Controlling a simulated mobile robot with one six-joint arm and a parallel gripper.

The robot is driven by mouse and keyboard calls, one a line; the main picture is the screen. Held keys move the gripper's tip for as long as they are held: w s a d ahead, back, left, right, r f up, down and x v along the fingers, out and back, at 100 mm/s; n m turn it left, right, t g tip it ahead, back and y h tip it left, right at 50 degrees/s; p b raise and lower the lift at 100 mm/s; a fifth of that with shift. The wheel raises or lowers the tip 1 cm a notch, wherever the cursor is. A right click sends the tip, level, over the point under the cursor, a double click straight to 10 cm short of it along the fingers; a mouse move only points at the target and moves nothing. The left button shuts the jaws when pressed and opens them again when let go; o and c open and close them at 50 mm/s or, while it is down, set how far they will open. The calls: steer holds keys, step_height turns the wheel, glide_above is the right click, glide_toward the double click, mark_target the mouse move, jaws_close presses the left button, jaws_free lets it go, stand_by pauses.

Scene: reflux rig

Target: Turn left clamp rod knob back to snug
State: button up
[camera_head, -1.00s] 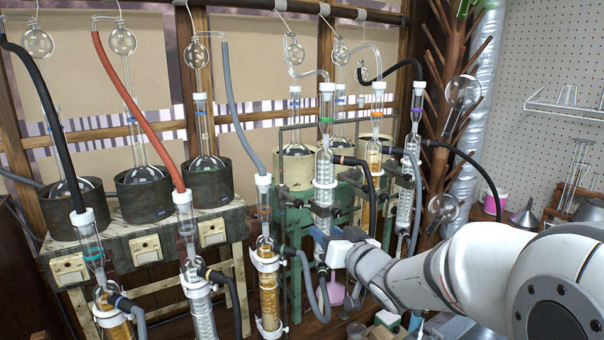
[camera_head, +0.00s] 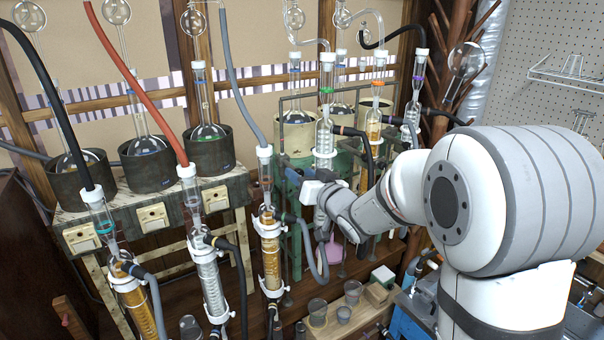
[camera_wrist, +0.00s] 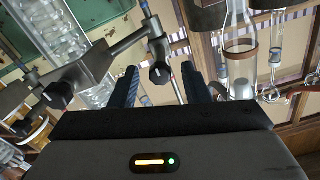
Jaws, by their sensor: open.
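In the wrist view, a grey metal clamp crosses the upper left. A dark knob (camera_wrist: 160,73) on its rod end shows between my fingertips, beyond them. A second dark knob (camera_wrist: 58,94) sits farther left on the clamp, near a clear coiled condenser (camera_wrist: 75,50). I cannot tell for certain which is the left clamp rod knob. My gripper (camera_wrist: 160,82) is open, with one dark blue finger on each side of the nearer-centre knob and no visible contact. In the head view, my gripper (camera_head: 290,174) is by the green-stand rig, left of the green-banded condenser (camera_head: 325,135); its fingertips are hard to make out.
A grey hose (camera_head: 309,255) hangs close below my gripper. An amber-filled column (camera_head: 270,250) stands to its left. Beakers (camera_head: 317,312) stand on a low board in front. In the wrist view, glassware (camera_wrist: 240,50) stands at the right, beyond the fingers.

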jaws_close()
stand_by(0.4)
steer(key=shift+f+n+b, duration=0.15)
steer(key=shift+n+b, duration=0.15)
steer(key=shift+b, duration=0.55)
steer(key=shift+s+n+b, duration=0.1)
steer(key=shift+n+b, duration=5.4)
steer(key=shift+b, duration=1.1)
steer(key=shift+a, duration=0.1)
steer(key=shift+r, duration=0.2)
